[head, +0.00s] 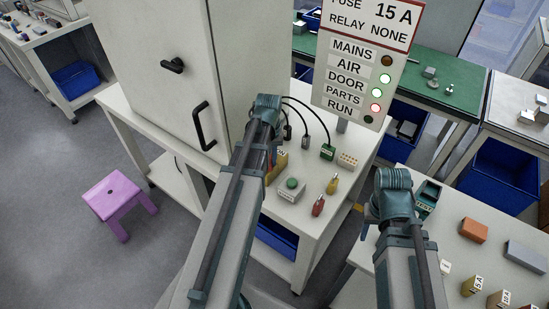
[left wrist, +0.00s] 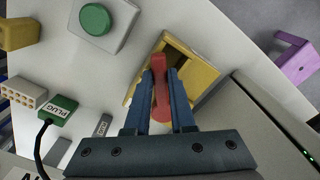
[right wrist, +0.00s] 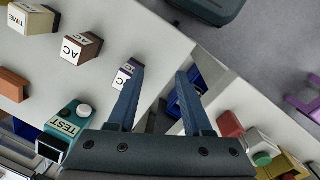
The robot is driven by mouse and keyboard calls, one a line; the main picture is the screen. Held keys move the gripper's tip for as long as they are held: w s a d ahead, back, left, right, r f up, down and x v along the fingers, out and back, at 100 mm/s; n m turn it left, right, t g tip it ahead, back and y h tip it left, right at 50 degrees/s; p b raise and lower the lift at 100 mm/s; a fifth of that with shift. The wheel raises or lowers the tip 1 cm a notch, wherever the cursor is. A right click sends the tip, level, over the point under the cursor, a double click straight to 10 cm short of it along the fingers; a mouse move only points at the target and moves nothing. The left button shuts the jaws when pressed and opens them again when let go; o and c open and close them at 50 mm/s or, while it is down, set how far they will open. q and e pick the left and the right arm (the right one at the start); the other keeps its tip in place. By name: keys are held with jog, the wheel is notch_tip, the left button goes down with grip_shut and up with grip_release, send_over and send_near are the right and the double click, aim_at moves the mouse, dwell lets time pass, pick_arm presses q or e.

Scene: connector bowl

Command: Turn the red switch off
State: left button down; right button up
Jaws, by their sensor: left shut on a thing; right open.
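The red switch (left wrist: 160,95) is a red lever standing in a yellow frame (left wrist: 205,72) on the white bench. In the left wrist view my left gripper (left wrist: 160,76) is shut on the lever, one finger along each side. In the head view my left arm hides the lever, and only part of the yellow frame (head: 281,160) shows beside it. My right gripper (right wrist: 160,71) is open with nothing between its fingers, above the edge of the right-hand table in the right wrist view.
A green button box (head: 290,190), a green plug (head: 328,152) and red and yellow small parts share the bench. A grey cabinet (head: 165,100) stands behind it to the left. A status board (head: 360,75) shows green AIR and DOOR lamps and a red PARTS lamp.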

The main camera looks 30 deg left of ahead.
pick_arm(q)
jog(key=a+m, duration=0.1)
jog(key=m, duration=0.2)
jog(key=shift+s+a+m, duration=0.3)
jog(key=shift+s+a, duration=0.05)
jog(key=shift+a, duration=0.05)
jog(key=shift+a+m, duration=0.5)
jog(key=shift+m, duration=0.5)
jog(key=shift+a+m, duration=0.5)
jog(key=shift+m, duration=0.5)
jog(key=c, duration=0.8)
grip_release()
jog(key=shift+a, duration=0.1)
jog(key=shift+o, duration=0.2)
jog(key=shift+r, duration=0.1)
notch_tip(320, 180, up, 14)
jog(key=p, duration=1.3)
jog(key=shift+p, duration=0.4)
pick_arm(e)
notch_tip(320, 180, up, 14)
pick_arm(q)
jog(key=shift+f, duration=0.2)
pick_arm(e)
jog(key=shift+f, duration=0.15)
